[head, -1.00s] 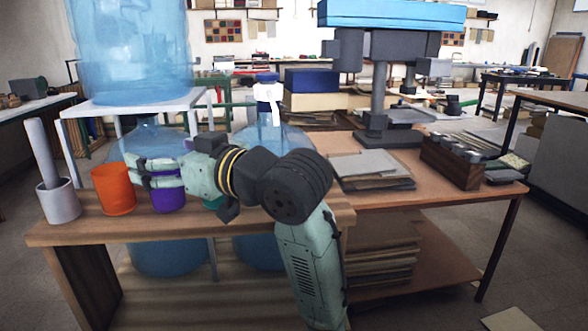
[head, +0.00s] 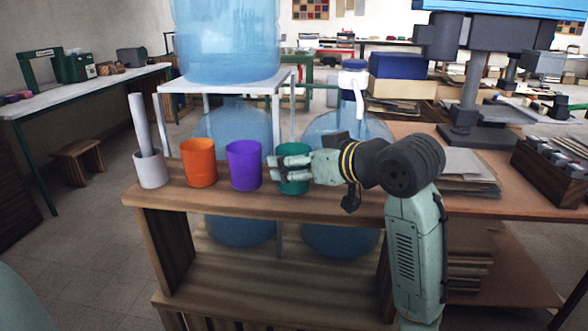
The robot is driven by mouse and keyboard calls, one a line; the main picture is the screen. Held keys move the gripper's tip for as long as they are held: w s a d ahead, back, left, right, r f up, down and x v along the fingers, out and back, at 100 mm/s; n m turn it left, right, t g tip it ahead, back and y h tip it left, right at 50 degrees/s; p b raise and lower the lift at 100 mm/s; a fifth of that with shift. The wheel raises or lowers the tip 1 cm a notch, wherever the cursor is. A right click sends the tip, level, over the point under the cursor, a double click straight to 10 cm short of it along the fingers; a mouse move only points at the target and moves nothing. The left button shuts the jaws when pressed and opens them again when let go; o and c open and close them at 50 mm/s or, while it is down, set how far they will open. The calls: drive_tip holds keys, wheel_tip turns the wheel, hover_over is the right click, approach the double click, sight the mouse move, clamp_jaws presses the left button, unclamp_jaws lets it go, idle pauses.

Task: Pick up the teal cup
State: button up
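The teal cup (head: 293,189) stands on the wooden bench, at the right end of a row of cups. My gripper (head: 272,168) reaches in from the right and lies across the cup in the picture, covering its middle. The cup's rim shows above the fingers and its base below. The two fingers look spread, one above the other in the picture, with a gap between them. I cannot tell whether they touch the cup or are only in front of it.
A purple cup (head: 244,166) stands just left of the teal cup. An orange cup (head: 198,163) and a pale pot (head: 152,171) holding a grey rod stand further left. A capped bottle (head: 353,80) and large blue water jugs (head: 227,40) are behind.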

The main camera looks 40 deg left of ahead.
drive_tip(key=shift+x, duration=1.15)
drive_tip(key=c, duration=1.3)
drive_tip(key=shift+o, duration=0.2)
drive_tip(key=shift+r, duration=0.1)
